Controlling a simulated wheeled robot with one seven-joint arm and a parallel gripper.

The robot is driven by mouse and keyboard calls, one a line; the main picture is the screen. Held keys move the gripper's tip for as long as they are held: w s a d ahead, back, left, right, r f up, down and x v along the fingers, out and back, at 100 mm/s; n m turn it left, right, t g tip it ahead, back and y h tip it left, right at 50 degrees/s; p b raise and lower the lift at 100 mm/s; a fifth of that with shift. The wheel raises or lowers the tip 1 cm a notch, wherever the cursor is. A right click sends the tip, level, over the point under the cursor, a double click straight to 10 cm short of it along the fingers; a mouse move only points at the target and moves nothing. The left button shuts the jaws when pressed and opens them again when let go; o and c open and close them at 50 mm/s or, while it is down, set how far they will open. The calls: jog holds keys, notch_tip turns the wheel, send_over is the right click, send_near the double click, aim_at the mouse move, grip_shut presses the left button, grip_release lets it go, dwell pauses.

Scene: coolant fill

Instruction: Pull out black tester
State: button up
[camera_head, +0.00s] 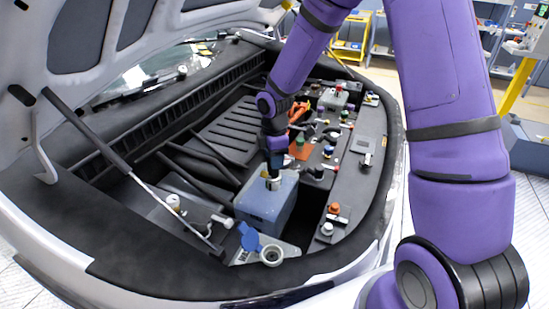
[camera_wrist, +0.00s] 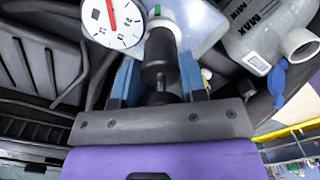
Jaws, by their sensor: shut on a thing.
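My gripper (camera_head: 272,168) reaches down over a blue-grey box-like tank (camera_head: 263,207) in the engine bay. In the wrist view its two blue fingers (camera_wrist: 160,86) are shut on the black tester (camera_wrist: 160,55), a dark cylinder. A white and green collar (camera_wrist: 166,18) shows at the tester's far end. A white round dial (camera_wrist: 112,24) with a red needle is beside the tester. I cannot tell whether the tester's lower end is seated in the tank or clear of it. In the head view the gripper hides most of the tester.
A reservoir with MAX and MIN marks (camera_wrist: 258,28) has an open white neck (camera_wrist: 300,44); a blue cap (camera_wrist: 278,82) hangs beside it. The raised hood (camera_head: 70,40) and prop rod (camera_head: 135,175) are at the left. Several small parts lie on the right ledge (camera_head: 350,190).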

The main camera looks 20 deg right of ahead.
jog(key=shift+r, duration=0.1)
jog(key=shift+r, duration=2.35)
jog(key=shift+f, duration=0.1)
